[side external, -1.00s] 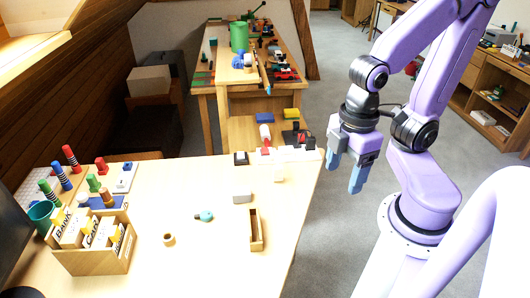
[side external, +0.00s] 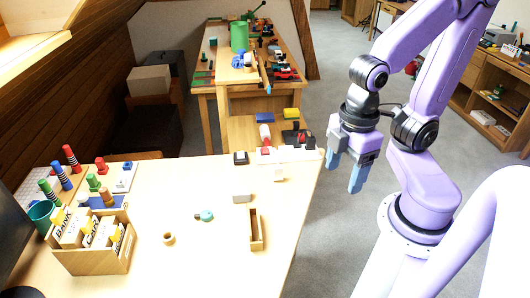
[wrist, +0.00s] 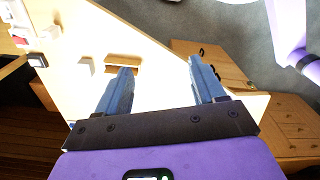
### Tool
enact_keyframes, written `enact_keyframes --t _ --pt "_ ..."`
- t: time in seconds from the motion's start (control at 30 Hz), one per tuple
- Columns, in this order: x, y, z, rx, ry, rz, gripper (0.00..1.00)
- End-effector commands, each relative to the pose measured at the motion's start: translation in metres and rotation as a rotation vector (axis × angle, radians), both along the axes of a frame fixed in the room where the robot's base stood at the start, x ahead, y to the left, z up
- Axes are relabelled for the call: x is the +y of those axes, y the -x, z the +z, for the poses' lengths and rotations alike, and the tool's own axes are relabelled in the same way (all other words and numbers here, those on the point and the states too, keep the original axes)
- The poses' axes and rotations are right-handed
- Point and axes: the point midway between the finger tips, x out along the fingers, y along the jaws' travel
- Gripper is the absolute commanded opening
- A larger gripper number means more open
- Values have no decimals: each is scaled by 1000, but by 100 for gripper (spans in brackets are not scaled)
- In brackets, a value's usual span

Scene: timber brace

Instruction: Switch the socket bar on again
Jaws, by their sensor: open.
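The white socket bar (side external: 290,156) lies along the far right edge of the light wooden table, with white and black pieces on it and a small red part near its left end. Whether the red part is a switch, and its position, is too small to tell. In the wrist view, red and white pieces (wrist: 18,38), probably the bar's end, show at the upper left edge. My gripper (side external: 345,174) is open and empty, just right of the table edge and apart from the bar. Its two blue fingers also show in the wrist view (wrist: 160,68).
On the table are a narrow wooden tray (side external: 256,240), a grey block (side external: 242,198), a teal bulb-like piece (side external: 205,216), a wooden ring (side external: 168,239) and a card box (side external: 95,258). A white-and-black block (side external: 240,158) stands left of the bar.

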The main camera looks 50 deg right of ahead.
Motion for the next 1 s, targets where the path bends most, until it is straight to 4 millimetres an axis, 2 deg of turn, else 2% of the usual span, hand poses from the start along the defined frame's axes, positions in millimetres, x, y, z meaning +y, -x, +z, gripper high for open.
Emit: enact_keyframes --t 0.23,0.4,0.43,0.47,1.0 --pt "0 0 0 0 0 0 69" --pt "0 0 0 0 0 0 13" --pt "0 0 0 0 0 0 4" --pt "0 0 0 0 0 0 0" --pt "0 0 0 0 0 0 0"
